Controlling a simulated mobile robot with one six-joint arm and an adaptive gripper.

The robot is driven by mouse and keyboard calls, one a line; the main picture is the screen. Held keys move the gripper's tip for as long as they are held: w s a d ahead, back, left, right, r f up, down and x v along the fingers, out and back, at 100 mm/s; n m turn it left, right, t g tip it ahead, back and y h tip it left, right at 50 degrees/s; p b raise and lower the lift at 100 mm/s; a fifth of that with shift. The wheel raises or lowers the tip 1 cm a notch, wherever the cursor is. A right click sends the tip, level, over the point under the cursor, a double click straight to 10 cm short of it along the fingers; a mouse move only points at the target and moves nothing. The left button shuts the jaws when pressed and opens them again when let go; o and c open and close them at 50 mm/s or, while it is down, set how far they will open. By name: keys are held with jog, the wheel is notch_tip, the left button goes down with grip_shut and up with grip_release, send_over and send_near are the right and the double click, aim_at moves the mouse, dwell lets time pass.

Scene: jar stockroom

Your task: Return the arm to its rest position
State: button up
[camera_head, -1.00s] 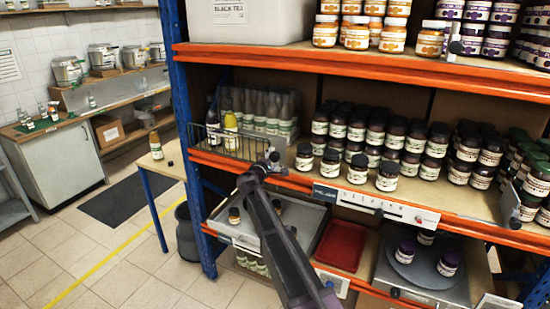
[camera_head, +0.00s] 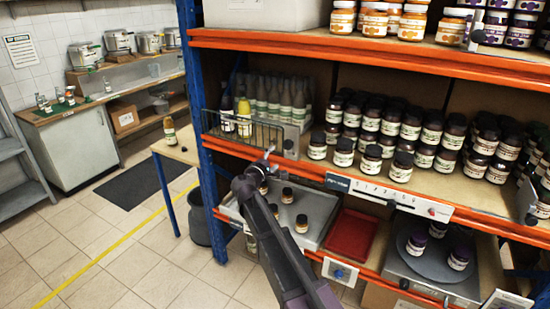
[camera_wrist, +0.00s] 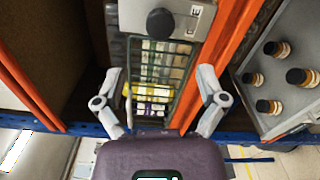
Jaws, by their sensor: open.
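My gripper (camera_wrist: 160,75) is open and empty in the wrist view, its two fingers spread apart. In the head view my arm (camera_head: 280,240) reaches up from the bottom toward the orange-edged shelf rack (camera_head: 400,196), and its end is in front of the middle shelf's left part. A wire basket (camera_head: 245,128) holding bottles is just behind the arm's end. The basket also shows between the fingers in the wrist view (camera_wrist: 152,92). No jar is in the gripper.
Dark jars (camera_head: 372,158) crowd the middle shelf. Below are a grey tray (camera_head: 318,205) with several small jars, a red tray (camera_head: 350,236) and a round plate (camera_head: 436,258) with jars. A blue post (camera_head: 200,150) and small table (camera_head: 178,150) stand left. Floor at left is open.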

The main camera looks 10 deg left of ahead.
jog(key=s+d+f+m+g, duration=0.3)
jog(key=d+f, duration=0.1)
jog(key=d, duration=0.4)
jog(key=s+d+f+m+g+h, duration=0.1)
jog(key=s+d+f+m+g, duration=0.25)
jog(key=d, duration=0.45)
jog(key=s+d+f+m+g, duration=0.3)
jog(key=s+d, duration=0.1)
jog(key=d, duration=0.4)
jog(key=s+d+f+m+g+y, duration=0.2)
jog(key=s, duration=0.4)
jog(key=s+d+f+m+g+y, duration=0.2)
jog(key=s+d+f+g, duration=0.1)
jog(key=s, duration=0.4)
jog(key=s+d+f+m+g+y, duration=0.2)
jog(key=s+y, duration=0.1)
jog(key=s, duration=0.4)
jog(key=shift+s+d+f+m, duration=0.25)
jog(key=shift+d+f+m, duration=0.05)
jog(key=shift+m, duration=0.05)
jog(key=shift+g, duration=0.25)
